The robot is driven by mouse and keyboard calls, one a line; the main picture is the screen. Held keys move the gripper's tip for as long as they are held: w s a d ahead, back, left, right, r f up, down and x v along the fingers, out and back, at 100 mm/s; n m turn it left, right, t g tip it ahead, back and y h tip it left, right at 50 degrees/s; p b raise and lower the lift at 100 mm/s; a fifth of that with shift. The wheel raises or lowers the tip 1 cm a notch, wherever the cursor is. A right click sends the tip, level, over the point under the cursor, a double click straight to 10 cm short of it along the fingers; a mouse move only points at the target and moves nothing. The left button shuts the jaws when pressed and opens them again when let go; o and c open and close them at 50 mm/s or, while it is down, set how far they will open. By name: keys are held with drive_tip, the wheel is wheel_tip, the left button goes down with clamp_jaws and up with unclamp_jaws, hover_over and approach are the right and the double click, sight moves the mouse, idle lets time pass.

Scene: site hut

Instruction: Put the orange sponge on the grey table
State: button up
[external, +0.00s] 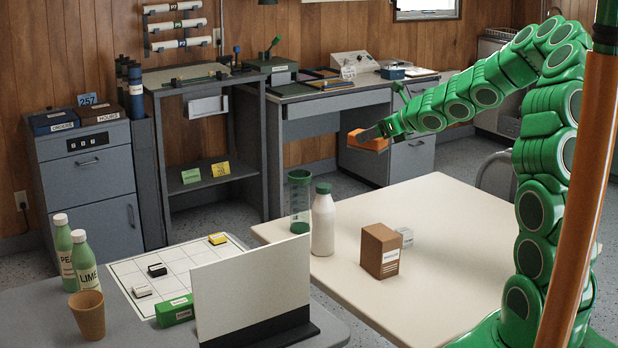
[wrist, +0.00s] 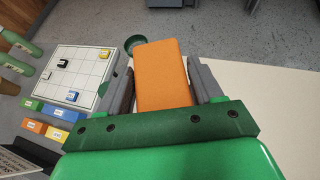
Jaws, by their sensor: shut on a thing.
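My gripper (external: 378,136) is shut on the orange sponge (external: 367,142) and holds it in the air above the far edge of the cream table. In the wrist view the sponge (wrist: 163,72) sits between the two grey fingers, with its far end sticking out past them. The grey table (external: 60,315) is at the lower left in the external view, with a white grid sheet (external: 185,270) on it. The grey table also shows at the left in the wrist view (wrist: 30,95). The sponge is apart from both tables.
On the cream table (external: 450,235) stand a green tumbler (external: 299,205), a white bottle (external: 323,222) and a brown box (external: 380,250). The grey table holds two green bottles (external: 84,262), a brown cup (external: 88,315), a green box (external: 175,311), small blocks and an upright white panel (external: 250,287).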

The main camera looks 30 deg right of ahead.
drive_tip(key=s+d+f, duration=0.2)
drive_tip(key=d+f, duration=0.1)
drive_tip(key=s+d+f, duration=0.3)
drive_tip(key=f, duration=0.1)
drive_tip(key=s+d+f, duration=0.2)
drive_tip(key=d+f, duration=0.1)
drive_tip(key=d, duration=0.1)
drive_tip(key=shift+s+d+f, duration=0.1)
drive_tip(key=shift+s+f, duration=0.2)
drive_tip(key=shift+s, duration=0.05)
hover_over(454, 247)
drive_tip(key=shift+f, duration=4.15)
drive_tip(key=shift+w+f, duration=0.1)
drive_tip(key=shift+f, duration=3.5)
drive_tip(key=o, duration=1)
drive_tip(key=shift+f, duration=0.1)
